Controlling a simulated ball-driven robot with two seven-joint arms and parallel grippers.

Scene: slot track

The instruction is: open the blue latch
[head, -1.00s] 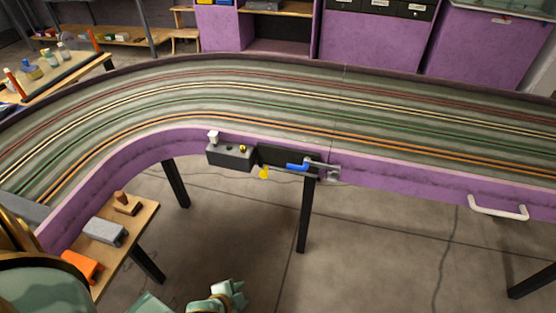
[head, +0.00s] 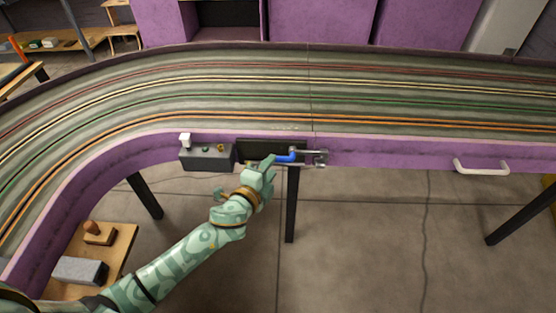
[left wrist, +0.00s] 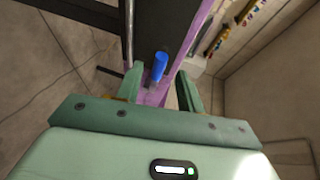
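The blue latch (head: 292,156) is a short blue handle on a metal fitting (head: 316,158) on the purple side wall of the track. My left gripper (head: 268,166) is just left of the blue handle in the head view, at about its height. In the left wrist view the blue latch (left wrist: 158,66) shows beyond and between the two spread fingers (left wrist: 158,90), which look empty. Whether a finger touches the handle, I cannot tell. My right gripper is in neither view.
A grey control box (head: 207,157) with small knobs is on the wall left of the latch, beside a dark panel (head: 246,148). A white handle (head: 481,168) is farther right. A black table leg (head: 291,205) stands below the latch. A wooden shelf (head: 119,241) is at lower left.

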